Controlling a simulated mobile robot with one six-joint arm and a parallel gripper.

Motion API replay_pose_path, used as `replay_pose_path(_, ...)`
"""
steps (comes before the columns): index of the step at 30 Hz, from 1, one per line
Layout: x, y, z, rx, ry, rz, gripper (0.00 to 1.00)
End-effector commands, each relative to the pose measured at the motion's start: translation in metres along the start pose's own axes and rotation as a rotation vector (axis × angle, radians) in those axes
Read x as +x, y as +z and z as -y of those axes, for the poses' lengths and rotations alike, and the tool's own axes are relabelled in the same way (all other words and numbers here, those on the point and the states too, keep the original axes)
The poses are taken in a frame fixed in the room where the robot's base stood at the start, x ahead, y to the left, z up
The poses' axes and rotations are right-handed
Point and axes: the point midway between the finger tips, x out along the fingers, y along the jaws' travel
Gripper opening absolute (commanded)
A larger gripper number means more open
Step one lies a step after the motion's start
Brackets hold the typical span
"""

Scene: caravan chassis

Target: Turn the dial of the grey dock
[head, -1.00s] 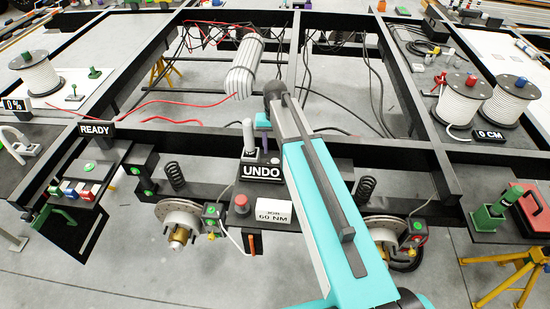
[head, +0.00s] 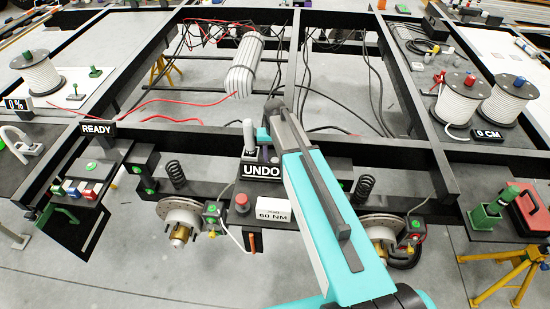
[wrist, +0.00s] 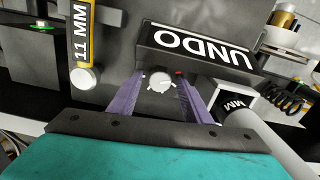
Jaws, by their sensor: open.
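The dial (wrist: 161,82) is a small pale round knob on the dark grey face of the dock (wrist: 215,90) in the wrist view. A small red mark shows at its upper right. My gripper (wrist: 160,90) has two purple fingers, spread apart, one on each side of the dial. Gaps show between the fingers and the dial, and nothing is held. The dock's UNDO sign (wrist: 195,50) appears upside down above the dial. In the head view the UNDO sign (head: 261,171) stands left of my arm. There the dial cannot be made out.
A yellow 11 MM tool (wrist: 82,40) is left of the dial in the wrist view. A grey cylinder (wrist: 245,125) marked MM is close at the right finger's side.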

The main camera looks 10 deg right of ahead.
Motion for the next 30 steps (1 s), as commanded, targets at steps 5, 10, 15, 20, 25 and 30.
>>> replay_pose_path(5,-0.0002,-0.0001,-0.0001,0.0,0.0,0.0,0.36)
replay_pose_path(10,-0.0003,0.0,-0.0001,0.0,0.0,0.0,0.07)
replay_pose_path(15,-0.0003,-0.0001,-0.0002,0.003,0.0,0.0,0.03)
replay_pose_path(20,-0.0002,-0.0001,-0.0003,0.022,0.0,0.0,0.03)
replay_pose_path(25,0.0002,-0.0003,-0.0004,0.078,0.0,-0.001,0.03)
replay_pose_path(30,0.0004,-0.0003,-0.0006,0.177,0.0,-0.001,0.03)
